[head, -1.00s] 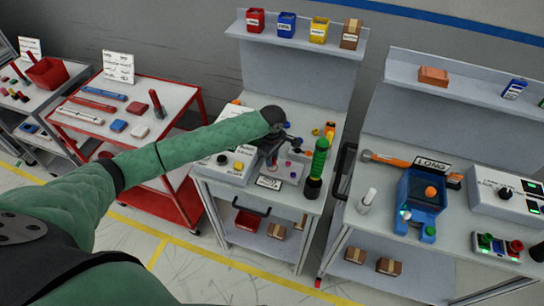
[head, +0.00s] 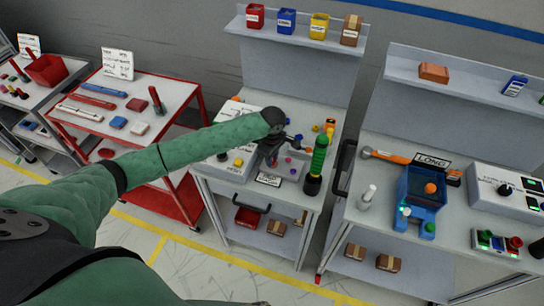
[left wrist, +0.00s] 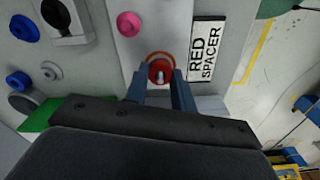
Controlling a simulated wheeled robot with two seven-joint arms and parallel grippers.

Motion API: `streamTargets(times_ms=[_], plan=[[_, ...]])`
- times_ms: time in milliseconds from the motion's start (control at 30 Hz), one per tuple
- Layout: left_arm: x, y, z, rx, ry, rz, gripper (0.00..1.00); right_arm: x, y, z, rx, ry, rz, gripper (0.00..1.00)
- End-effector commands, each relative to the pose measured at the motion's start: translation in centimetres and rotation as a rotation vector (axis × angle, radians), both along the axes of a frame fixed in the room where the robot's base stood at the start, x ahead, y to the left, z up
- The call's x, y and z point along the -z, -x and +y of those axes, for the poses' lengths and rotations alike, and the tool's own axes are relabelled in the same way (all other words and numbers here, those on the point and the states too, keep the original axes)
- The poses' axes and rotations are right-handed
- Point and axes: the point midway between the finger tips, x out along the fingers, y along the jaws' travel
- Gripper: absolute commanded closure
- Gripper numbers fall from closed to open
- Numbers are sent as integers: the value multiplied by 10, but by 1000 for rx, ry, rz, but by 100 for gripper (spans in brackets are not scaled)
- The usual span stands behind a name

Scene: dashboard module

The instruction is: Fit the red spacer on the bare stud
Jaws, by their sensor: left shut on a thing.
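The red spacer (left wrist: 158,71) is between the two blue fingers of my left gripper (left wrist: 160,82), which is shut on it. A pale stud tip (left wrist: 160,74) shows in the middle of the spacer. An orange ring mark on the panel shows around the spacer's far side. I cannot tell how far down the stud the spacer sits. The "RED SPACER" label (left wrist: 205,50) is just right of it. In the head view my left gripper (head: 270,160) is low over the middle bench, and its wrist and hand hide the spacer. My right gripper is out of view.
A pink piece (left wrist: 129,24) stands on the same plate, beyond the spacer. Blue knobs (left wrist: 24,28) are at the left of the wrist view.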

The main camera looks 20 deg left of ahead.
Motion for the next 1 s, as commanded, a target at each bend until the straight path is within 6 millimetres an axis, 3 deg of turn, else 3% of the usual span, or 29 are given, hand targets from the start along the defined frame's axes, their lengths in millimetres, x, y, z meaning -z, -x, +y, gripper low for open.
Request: streamTargets(times_ms=[267,300,400,767,1000], plan=[[6,0,0,0,0,1,96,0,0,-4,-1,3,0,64],[6,0,0,0,0,0,69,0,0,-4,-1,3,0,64],[5,0,0,0,0,0,50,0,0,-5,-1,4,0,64],[3,0,0,0,0,-1,50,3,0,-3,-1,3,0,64],[-26,-1,0,1,2,-3,50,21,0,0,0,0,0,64]])
